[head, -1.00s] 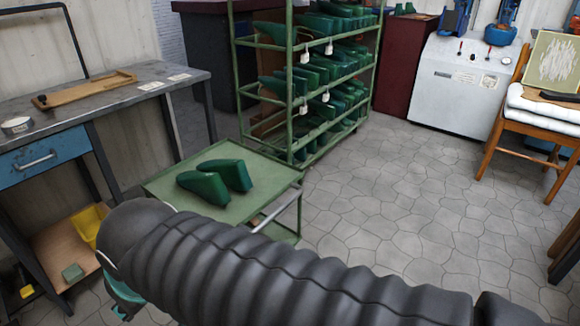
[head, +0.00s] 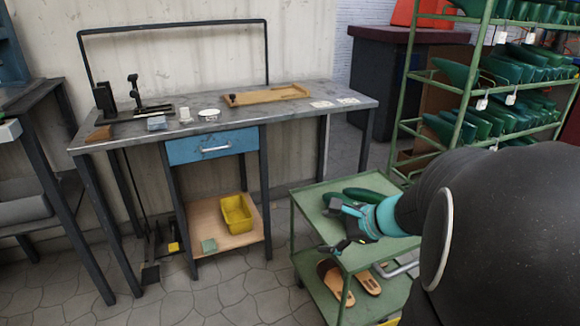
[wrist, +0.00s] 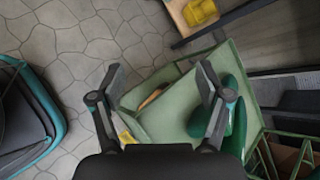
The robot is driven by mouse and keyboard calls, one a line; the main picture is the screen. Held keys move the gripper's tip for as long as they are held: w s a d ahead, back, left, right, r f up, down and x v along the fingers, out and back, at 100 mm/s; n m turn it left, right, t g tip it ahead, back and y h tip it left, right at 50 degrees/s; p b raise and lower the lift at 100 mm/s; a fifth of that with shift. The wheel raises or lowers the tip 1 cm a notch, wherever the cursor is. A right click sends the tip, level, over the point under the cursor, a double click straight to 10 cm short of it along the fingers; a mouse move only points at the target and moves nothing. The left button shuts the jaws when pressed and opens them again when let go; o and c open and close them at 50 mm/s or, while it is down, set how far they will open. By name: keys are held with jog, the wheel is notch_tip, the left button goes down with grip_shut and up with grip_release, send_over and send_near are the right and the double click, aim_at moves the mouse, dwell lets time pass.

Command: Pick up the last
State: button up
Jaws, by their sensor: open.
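Two green shoe lasts (head: 368,194) lie side by side on the top of a green trolley (head: 311,207), partly hidden by my arm and gripper. My gripper (head: 340,222) is open and empty above the trolley top, in front of the lasts in the head view. In the wrist view, my gripper (wrist: 159,80) has its fingers spread over the trolley. The lasts (wrist: 232,92) lie at the right, beside and partly behind the right finger, not between the fingers. I cannot tell the height of the fingers above the top.
A green rack (head: 407,85) with many more green lasts stands behind the trolley. Brown footbeds (head: 335,281) lie on its lower shelf. A workbench (head: 240,109) with a wooden tray (head: 266,95) and a yellow bin (head: 236,212) below is at the left.

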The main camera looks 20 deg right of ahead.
jog(key=d+f+m+t+h, duration=0.3)
jog(key=d+m, duration=0.5)
jog(key=d, duration=0.4)
jog(key=d+f+m+t+h, duration=0.25)
jog(key=d+m, duration=0.55)
jog(key=d, duration=0.5)
jog(key=shift+g+h, duration=0.25)
jog(key=x, duration=0.8)
jog(key=shift+w+r+p, duration=0.15)
jog(key=shift+w+p, duration=0.2)
jog(key=shift+p, duration=0.05)
jog(key=shift+w, duration=0.6)
jog(key=shift+r+p+x, duration=0.2)
jog(key=shift+x, duration=0.9)
jog(key=shift+r+p+x, duration=0.15)
jog(key=shift+p+x, duration=0.05)
jog(key=shift+x, duration=0.85)
jog(key=shift+w+d, duration=0.1)
jog(key=c, duration=1.2)
jog(key=shift+r, duration=0.1)
jog(key=shift+c, duration=0.7)
